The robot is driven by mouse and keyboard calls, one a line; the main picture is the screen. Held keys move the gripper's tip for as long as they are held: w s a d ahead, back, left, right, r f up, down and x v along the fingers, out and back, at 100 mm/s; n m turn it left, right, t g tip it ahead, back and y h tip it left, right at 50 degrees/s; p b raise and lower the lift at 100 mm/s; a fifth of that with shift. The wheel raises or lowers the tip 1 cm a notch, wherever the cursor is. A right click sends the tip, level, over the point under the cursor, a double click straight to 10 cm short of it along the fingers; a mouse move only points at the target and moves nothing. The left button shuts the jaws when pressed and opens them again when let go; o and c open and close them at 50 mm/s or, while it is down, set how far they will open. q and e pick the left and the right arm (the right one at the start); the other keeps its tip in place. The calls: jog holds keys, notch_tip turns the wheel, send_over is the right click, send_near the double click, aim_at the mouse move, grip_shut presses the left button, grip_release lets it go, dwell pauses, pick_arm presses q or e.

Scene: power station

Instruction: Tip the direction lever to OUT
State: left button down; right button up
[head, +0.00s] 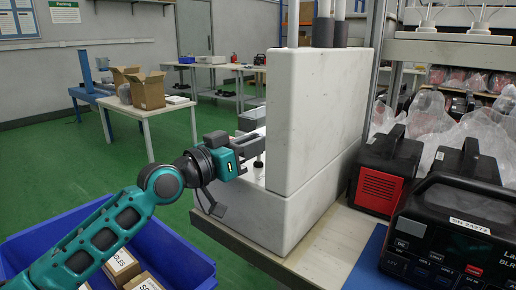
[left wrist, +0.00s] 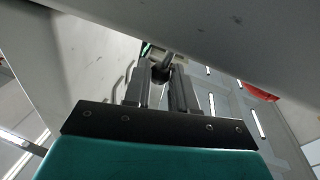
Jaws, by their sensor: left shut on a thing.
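A large white machine (head: 312,125) stands on the table edge, with an upright block on a lower base. My left gripper (head: 257,142) reaches its left side. In the left wrist view the two fingers (left wrist: 162,88) are shut on a small dark rounded part (left wrist: 160,72), which appears to be the direction lever. In the head view a small dark knob-like part (head: 258,162) shows just under the fingers, close to the white base. The fingers hide most of the lever, and I cannot read its tilt or any OUT marking. My right gripper is not in view.
A blue crate (head: 185,262) with cardboard boxes lies below my left arm. Black and red power units (head: 388,170) and a larger black unit (head: 455,235) fill the table at right. Shelves with plastic-wrapped goods stand behind. Green floor at left is mostly open.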

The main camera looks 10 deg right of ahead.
pick_arm(q)
jog(key=shift+w+a+f+n, duration=0.1)
jog(key=shift+w+a+n, duration=0.1)
jog(key=shift+n, duration=0.4)
jog(key=shift+w+a+f+n, duration=0.1)
jog(key=shift+w+a+n, duration=0.1)
jog(key=shift+n, duration=0.4)
jog(key=c, duration=1.2)
grip_release()
jog(key=shift+r+t, duration=0.1)
jog(key=shift+t, duration=0.2)
jog(key=shift+a, duration=0.15)
jog(key=shift+s+a, duration=0.2)
jog(key=shift+a, duration=0.05)
jog(key=v, duration=1.2)
